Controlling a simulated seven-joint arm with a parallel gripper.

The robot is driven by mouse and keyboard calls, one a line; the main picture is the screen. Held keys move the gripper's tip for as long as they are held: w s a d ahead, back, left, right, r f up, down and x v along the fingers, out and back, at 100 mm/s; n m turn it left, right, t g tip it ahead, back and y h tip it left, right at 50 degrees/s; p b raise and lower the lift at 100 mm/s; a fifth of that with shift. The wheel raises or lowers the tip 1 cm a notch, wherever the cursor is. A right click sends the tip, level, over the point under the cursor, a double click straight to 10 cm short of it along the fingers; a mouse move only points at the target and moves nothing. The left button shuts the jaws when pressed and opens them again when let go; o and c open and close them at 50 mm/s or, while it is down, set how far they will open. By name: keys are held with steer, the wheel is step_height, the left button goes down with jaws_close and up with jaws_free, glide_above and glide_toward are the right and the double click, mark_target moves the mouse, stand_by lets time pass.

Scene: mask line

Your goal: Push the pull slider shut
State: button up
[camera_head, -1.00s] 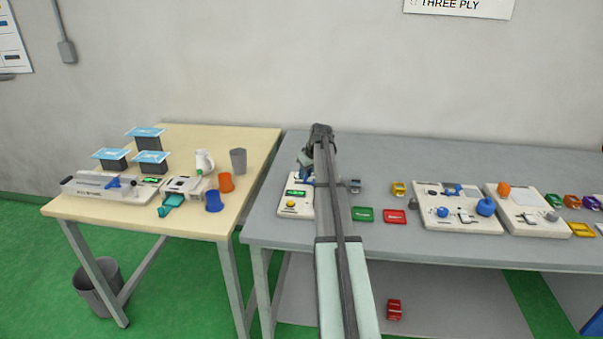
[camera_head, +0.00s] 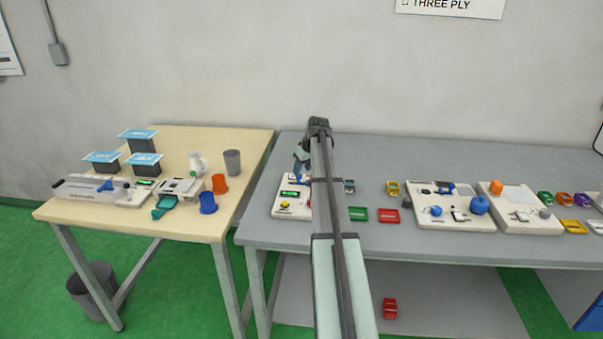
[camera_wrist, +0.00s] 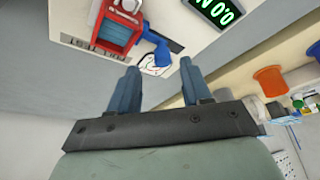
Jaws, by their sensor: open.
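The pull slider looks to be the blue handle (camera_wrist: 155,42) beside a red clamp block (camera_wrist: 122,25), near a dark slot. I cannot tell how far along the slot it stands. My gripper (camera_wrist: 160,75) is open and empty, its fingertips close to the blue handle. In the head view my arm partly hides the tester.
A green tray (camera_head: 358,214) and a red tray (camera_head: 388,216) lie right of my arm. Further right are a white board with blue knobs (camera_head: 455,220) and another panel. On the left wooden table are blue (camera_head: 208,203) and orange (camera_head: 219,184) cups.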

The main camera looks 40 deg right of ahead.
steer(key=v, duration=1)
steer(key=shift+s+r, duration=0.2)
steer(key=shift+r, duration=0.05)
